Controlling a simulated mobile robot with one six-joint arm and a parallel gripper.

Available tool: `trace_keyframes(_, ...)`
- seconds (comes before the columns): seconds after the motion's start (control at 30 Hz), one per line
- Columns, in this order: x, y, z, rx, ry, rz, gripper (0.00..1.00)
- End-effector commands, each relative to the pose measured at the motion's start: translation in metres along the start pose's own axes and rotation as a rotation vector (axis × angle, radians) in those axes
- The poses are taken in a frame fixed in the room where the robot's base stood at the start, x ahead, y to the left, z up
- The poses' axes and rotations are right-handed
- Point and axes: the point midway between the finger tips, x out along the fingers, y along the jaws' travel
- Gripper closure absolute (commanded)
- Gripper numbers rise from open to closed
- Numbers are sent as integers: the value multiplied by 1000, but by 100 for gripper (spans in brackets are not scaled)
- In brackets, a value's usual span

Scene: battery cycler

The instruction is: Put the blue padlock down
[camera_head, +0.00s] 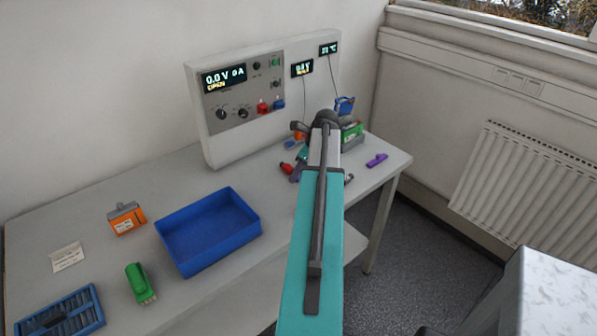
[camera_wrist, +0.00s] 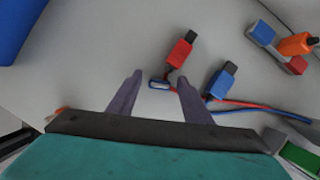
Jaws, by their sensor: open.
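In the wrist view, my gripper (camera_wrist: 157,90) is open, its two purple-grey fingers apart over the bench. A small blue thing with a pale top (camera_wrist: 160,84) lies at the gap between the fingertips, nearer the left one in the picture. It may be the blue padlock, but it is too small to be sure. It seems to lie on the bench, and I see no finger gripping it. In the head view my own arm hides most of my gripper and this spot.
A red plug (camera_wrist: 181,51) and a blue plug (camera_wrist: 222,81) with cables lie close beside the fingers. A red and blue block (camera_wrist: 262,33) and an orange piece (camera_wrist: 297,44) are further right. In the head view, a blue tray (camera_head: 250,220) and purple piece (camera_head: 376,160) flank the arm.

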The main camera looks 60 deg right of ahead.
Motion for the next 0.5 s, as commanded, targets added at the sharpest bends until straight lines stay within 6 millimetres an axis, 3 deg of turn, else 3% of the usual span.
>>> trace_keyframes(0.23, -16, -1, 0, 0, -1, -2, 55)
trace_keyframes(0.5, -46, -1, 0, 0, -1, -2, 55)
